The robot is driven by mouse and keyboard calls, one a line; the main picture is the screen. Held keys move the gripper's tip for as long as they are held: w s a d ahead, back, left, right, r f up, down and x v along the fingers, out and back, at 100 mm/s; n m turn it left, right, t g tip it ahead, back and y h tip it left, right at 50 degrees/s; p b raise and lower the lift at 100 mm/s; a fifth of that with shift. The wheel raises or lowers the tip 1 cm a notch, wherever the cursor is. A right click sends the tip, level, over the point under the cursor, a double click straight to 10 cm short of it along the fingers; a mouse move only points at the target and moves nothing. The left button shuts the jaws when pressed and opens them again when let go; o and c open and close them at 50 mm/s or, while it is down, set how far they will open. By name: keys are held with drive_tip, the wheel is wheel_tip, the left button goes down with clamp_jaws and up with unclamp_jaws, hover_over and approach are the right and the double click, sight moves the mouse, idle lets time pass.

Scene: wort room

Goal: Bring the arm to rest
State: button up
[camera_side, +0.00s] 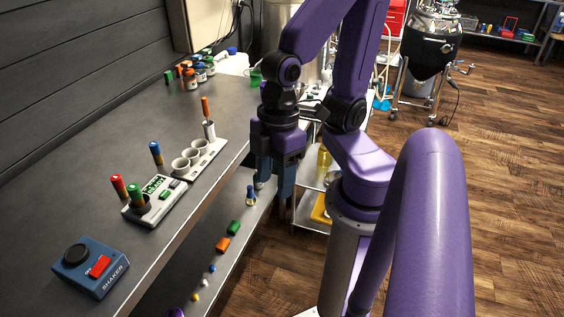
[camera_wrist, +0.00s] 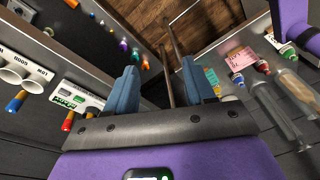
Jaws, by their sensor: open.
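My arm is purple, and my gripper (camera_side: 273,188) has blue-grey fingers that point down beside the front edge of the grey bench (camera_side: 110,215). In the wrist view the two fingers of my gripper (camera_wrist: 166,92) stand apart with nothing between them. The gap shows bench edge, floor and dark rods. In the side view the gripper hangs over or near the lower shelf (camera_side: 195,262), close to a small bottle (camera_side: 250,196). I cannot tell whether it touches the bottle.
On the bench are a blue shaker (camera_side: 90,268), a grey meter (camera_side: 153,200) with red, green and blue-topped items, and a rack of white cups (camera_side: 190,160). Bottles (camera_side: 190,75) stand at the back. Several small colored pieces lie on the lower shelf. Open wooden floor (camera_side: 510,190) is at right.

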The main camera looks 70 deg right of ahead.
drive_tip(key=d, duration=0.1)
drive_tip(key=d+r+h, duration=0.1)
drive_tip(key=d, duration=0.1)
drive_tip(key=shift+s, duration=0.2)
idle(1.9)
